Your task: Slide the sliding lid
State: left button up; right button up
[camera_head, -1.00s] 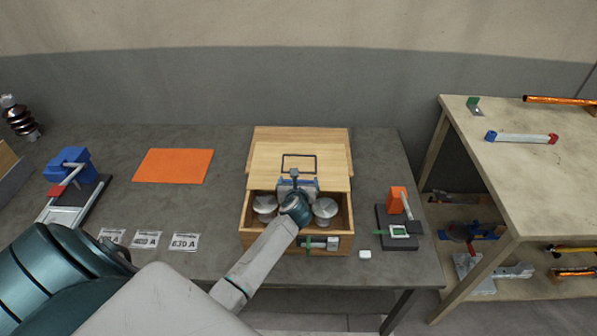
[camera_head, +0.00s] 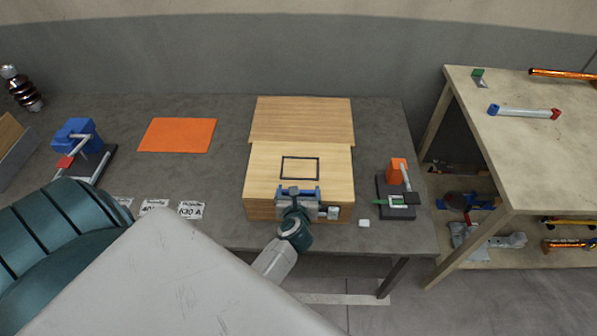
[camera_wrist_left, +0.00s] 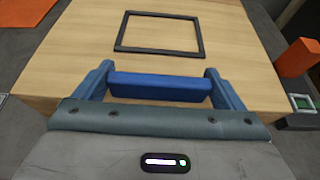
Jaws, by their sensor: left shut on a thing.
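The sliding lid (camera_head: 262,180) is a light wooden board with a black rectangular outline on top. In the head view it lies over the front part of the wooden box (camera_head: 259,213); the box's inside is hidden. A second wooden panel (camera_head: 301,120) shows behind it. My left gripper (camera_head: 298,193) is at the lid's front edge, its blue fingers at either end of a blue bar (camera_wrist_left: 160,86), which looks like the lid's handle; the jaws are shut on it. The lid also shows in the left wrist view (camera_wrist_left: 70,60). My right gripper is not in view.
An orange mat (camera_head: 177,135) and printed labels (camera_head: 190,210) lie left of the box. A blue clamp device (camera_head: 78,133) stands further left. An orange-topped device (camera_head: 396,180) and a small white block (camera_head: 364,223) are right of the box. A side table (camera_head: 535,150) stands at right.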

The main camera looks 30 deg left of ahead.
pick_arm(q)
jog(key=shift+s+f, duration=0.15)
jog(key=shift+f, duration=0.05)
jog(key=o, duration=1.1)
jog(key=shift+s+d+r, duration=0.15)
jog(key=shift+r, duration=0.05)
jog(key=shift+s+d+r+p, duration=0.25)
jog(key=shift+s+p, duration=0.1)
jog(key=shift+s, duration=0.05)
jog(key=p+v, duration=0.2)
jog(key=v, duration=0.7)
jog(key=shift+s+d+p, duration=0.2)
jog(key=shift+s+p, duration=0.1)
jog(key=shift+p, duration=0.1)
